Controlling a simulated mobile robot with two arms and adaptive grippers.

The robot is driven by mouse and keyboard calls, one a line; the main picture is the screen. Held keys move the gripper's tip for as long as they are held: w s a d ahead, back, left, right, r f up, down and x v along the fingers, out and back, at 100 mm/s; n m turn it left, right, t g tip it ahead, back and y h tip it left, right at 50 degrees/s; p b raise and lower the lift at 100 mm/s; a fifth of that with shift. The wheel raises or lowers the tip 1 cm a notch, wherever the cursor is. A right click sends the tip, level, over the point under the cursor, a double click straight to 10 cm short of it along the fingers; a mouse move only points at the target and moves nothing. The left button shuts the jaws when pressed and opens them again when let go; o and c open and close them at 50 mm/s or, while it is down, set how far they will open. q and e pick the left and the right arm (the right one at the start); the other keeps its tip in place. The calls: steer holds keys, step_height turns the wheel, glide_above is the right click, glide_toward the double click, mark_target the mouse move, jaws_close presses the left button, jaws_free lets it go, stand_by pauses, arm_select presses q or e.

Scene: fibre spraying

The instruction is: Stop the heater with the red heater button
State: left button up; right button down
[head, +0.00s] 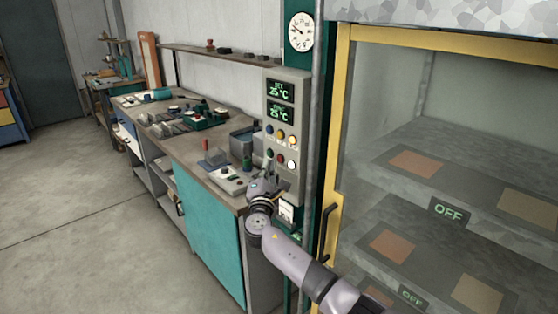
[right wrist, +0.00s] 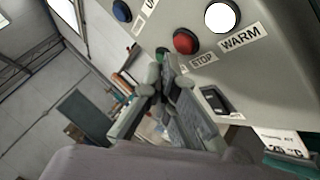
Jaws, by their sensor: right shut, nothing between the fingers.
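The red button (right wrist: 186,41) is on the grey control panel (right wrist: 270,60), above a STOP label, in the right wrist view. In the head view the red button (head: 281,160) sits in the panel's lower row, between a green and a white button. My right gripper (head: 267,168) is shut and empty in front of the lower part of the panel. In the right wrist view its fingertips (right wrist: 164,75) are below and left of the red button, apart from it in the picture; the exact gap in depth is unclear. My left gripper is not in view.
A white button (right wrist: 220,17) marked WARM and a blue button (right wrist: 122,11) are near the red one. Both panel displays (head: 280,91) read 25 °C. A workbench (head: 190,150) with tools stands left; a yellow-framed glass cabinet (head: 335,150) with OFF signs stands right.

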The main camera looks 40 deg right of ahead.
steer(key=shift+d, duration=0.1)
steer(key=shift+d, duration=0.3)
steer(key=shift+d+b, duration=0.4)
steer(key=shift+d, duration=0.05)
stand_by(0.6)
steer(key=shift+a, duration=0.85)
steer(key=shift+a, duration=0.1)
steer(key=shift+s+a, duration=0.2)
steer(key=shift+a, duration=2.2)
